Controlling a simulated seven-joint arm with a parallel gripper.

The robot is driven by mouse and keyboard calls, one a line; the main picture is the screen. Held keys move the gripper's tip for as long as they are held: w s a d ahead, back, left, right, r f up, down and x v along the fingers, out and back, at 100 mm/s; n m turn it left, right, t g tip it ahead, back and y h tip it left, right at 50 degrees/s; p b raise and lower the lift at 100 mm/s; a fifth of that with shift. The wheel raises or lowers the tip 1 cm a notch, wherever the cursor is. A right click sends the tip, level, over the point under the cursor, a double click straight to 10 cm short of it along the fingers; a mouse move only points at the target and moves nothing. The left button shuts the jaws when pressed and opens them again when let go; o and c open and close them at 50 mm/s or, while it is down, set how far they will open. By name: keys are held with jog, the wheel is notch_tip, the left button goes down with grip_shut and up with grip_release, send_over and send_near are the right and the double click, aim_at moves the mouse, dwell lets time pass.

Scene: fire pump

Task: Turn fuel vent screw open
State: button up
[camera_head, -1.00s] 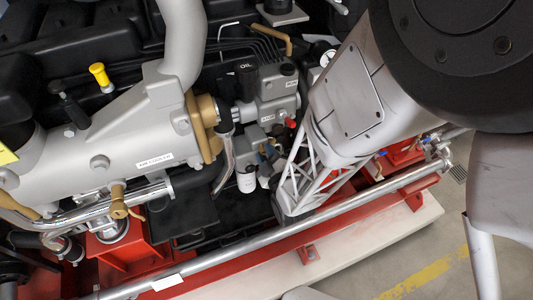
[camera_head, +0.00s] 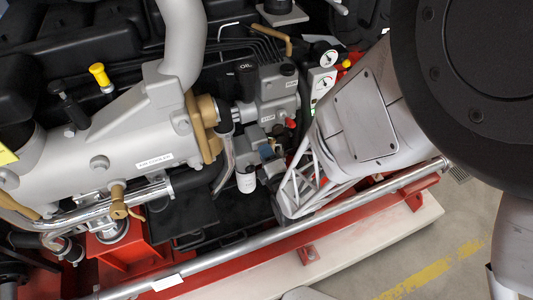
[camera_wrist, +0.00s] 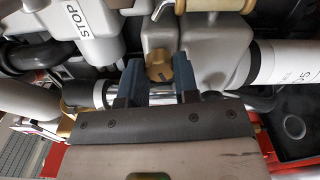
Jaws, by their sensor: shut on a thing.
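The fuel vent screw (camera_wrist: 159,67) looks like a brass-coloured knob on a grey housing, at the centre of the wrist view. My gripper (camera_wrist: 158,72) has its two dark blue fingers on either side of this knob and is shut on it. A shiny metal cylinder (camera_wrist: 160,94) shows between the fingers, just below the knob. In the head view, my arm covers part of the area right of the grey pump block (camera_head: 272,95), and the grip on the screw cannot be made out clearly.
A grey part marked STOP (camera_wrist: 85,25) stands close on the left in the wrist view, and a white labelled cylinder (camera_wrist: 285,62) on the right. A white filter (camera_head: 246,180), a red knob (camera_head: 291,123) and a long metal pipe (camera_head: 250,247) lie near my arm.

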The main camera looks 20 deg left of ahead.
jog(key=shift+n, duration=0.7)
jog(key=o, duration=0.9)
jog(key=shift+d, duration=0.1)
jog(key=shift+v, duration=3.85)
